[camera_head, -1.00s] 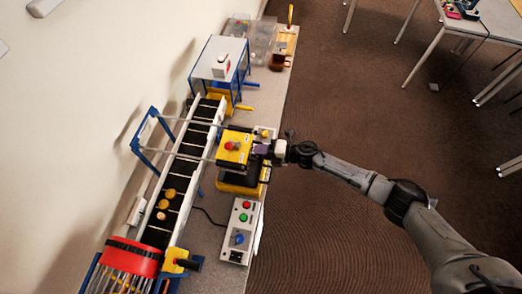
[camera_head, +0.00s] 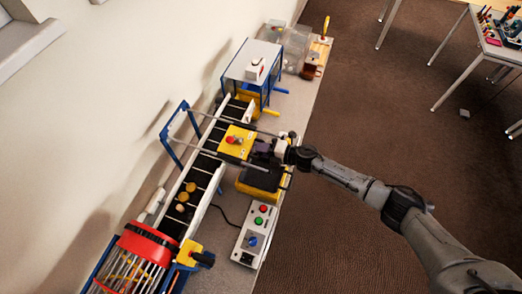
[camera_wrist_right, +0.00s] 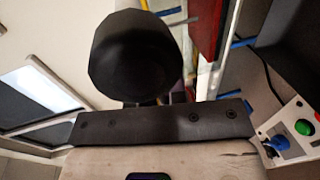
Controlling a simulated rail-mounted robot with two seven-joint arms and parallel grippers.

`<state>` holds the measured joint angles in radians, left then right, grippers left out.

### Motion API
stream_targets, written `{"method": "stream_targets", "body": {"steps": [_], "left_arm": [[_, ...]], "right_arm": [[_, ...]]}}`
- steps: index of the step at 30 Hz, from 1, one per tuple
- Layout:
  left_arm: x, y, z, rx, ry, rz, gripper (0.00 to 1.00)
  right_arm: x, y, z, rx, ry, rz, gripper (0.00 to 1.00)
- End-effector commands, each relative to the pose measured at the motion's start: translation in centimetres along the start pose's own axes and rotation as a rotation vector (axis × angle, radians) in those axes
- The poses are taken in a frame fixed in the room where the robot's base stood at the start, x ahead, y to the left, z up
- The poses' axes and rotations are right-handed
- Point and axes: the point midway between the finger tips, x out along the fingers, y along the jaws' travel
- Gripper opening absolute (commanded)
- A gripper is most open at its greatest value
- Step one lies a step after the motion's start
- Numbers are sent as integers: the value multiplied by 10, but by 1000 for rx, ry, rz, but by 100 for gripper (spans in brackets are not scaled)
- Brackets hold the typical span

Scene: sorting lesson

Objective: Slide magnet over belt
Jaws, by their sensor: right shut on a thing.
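The magnet is a yellow block with a red knob (camera_head: 236,142), carried on two grey rails that cross above the belt. It sits over the belt's right edge. The dark belt (camera_head: 208,163) runs diagonally between white side walls, with several round yellowish pieces (camera_head: 185,196) on its lower part. My right gripper (camera_head: 263,148) is shut at the magnet's right side, on its handle; the exact grip is hidden. In the right wrist view a large black round knob (camera_wrist_right: 128,58) hides most of the fingers. My left gripper is not in view.
A blue-framed box with a white top (camera_head: 254,62) stands at the belt's far end. A red drum (camera_head: 147,243) stands at the near end. A control box with coloured buttons (camera_head: 256,232) lies right of the belt. Clear bins (camera_head: 296,45) stand at the back.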

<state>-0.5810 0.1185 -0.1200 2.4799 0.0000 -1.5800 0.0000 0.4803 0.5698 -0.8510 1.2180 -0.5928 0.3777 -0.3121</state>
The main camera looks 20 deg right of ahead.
Motion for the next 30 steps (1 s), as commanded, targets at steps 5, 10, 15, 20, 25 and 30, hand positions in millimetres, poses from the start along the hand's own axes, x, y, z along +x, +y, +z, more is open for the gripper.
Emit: {"method": "stream_targets", "body": {"steps": [5,10,15,20,25,30], "left_arm": [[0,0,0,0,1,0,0],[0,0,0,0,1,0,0],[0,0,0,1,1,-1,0],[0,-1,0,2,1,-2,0],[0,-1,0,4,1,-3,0],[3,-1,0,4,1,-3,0]], "right_arm": [[0,0,0,0,0,0,20],[0,0,0,0,1,0,36],[0,0,0,0,1,0,37],[-5,-1,0,0,0,-1,37],[-30,-1,0,-1,0,-3,37],[-64,-2,0,-1,0,-3,37]]}}
